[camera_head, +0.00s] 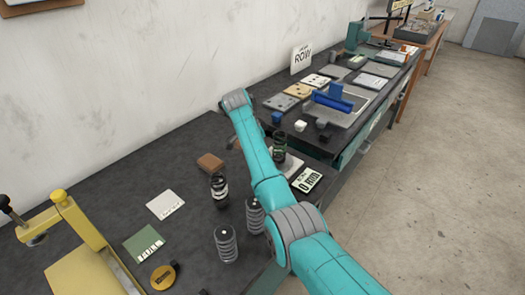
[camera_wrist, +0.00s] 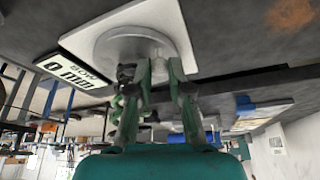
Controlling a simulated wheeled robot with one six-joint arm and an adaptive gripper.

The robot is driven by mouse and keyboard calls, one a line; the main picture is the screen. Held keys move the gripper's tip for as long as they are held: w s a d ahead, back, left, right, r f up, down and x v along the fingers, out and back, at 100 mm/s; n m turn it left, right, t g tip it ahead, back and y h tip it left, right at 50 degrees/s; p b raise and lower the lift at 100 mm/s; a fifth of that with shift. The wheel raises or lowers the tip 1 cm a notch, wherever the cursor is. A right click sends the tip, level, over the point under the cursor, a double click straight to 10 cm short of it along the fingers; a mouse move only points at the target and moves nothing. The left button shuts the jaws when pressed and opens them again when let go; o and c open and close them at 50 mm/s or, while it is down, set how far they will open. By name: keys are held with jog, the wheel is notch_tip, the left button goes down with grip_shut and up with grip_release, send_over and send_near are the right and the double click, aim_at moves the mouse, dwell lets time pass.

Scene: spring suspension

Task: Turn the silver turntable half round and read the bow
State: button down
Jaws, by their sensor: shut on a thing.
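The silver turntable (camera_wrist: 122,45) is a round disc on a pale square base in the wrist view, which looks upside down. In the head view my arm mostly hides it. A dark spring unit with a green coil (camera_wrist: 117,104) stands at the turntable, partly behind one finger; it also shows in the head view (camera_head: 279,147). My gripper (camera_wrist: 160,72) is at the disc's rim, its fingers closed around a small grey peg. The fingers hide most of the peg. A white card reading "BOW 0 mm" (camera_wrist: 75,70) is beside the base; it also shows in the head view (camera_head: 307,180).
Black-and-silver springs (camera_head: 227,243) stand upright on the dark bench, close to my arm. A brown block (camera_head: 210,163), white card (camera_head: 165,204), green card (camera_head: 143,244) and yellow press (camera_head: 82,230) are to the left. A blue tool (camera_head: 332,98) lies beyond. The bench's middle left has free room.

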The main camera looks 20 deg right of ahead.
jog(key=shift+w+d+m+g, duration=0.2)
jog(key=shift+w+m+g, duration=0.2)
jog(key=shift+m, duration=0.5)
jog(key=shift+w+d+m, duration=0.1)
jog(key=shift+w+m, duration=0.05)
jog(key=shift+m, duration=0.25)
jog(key=c, duration=1.3)
grip_release()
jog(key=shift+c, duration=0.2)
jog(key=v, duration=1.2)
jog(key=shift+w+f, duration=0.1)
